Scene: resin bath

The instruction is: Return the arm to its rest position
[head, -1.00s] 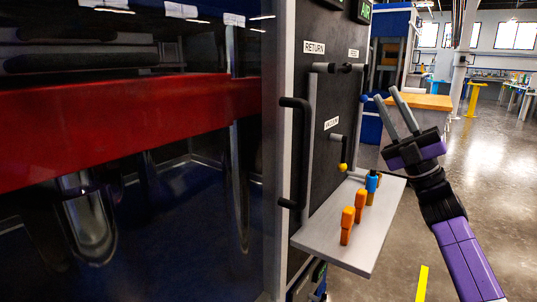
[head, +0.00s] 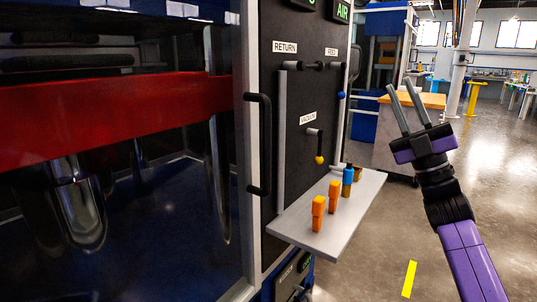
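My gripper (head: 399,93) is at the right of the head view, at the end of my purple and black arm. Its two grey fingers point up and to the left and stand apart. Nothing shows between them. It is clear of the grey shelf (head: 335,238) and of the dark machine panel (head: 297,150), to the right of both in the picture.
Two orange pieces (head: 318,213) and a blue one (head: 348,180) stand on the shelf. The panel bears RETURN, FEED and VACUUM labels, a black door handle (head: 259,145) and a yellow-tipped lever (head: 318,148). A wooden-topped cabinet (head: 400,145) stands behind. Open floor (head: 500,190) lies at right.

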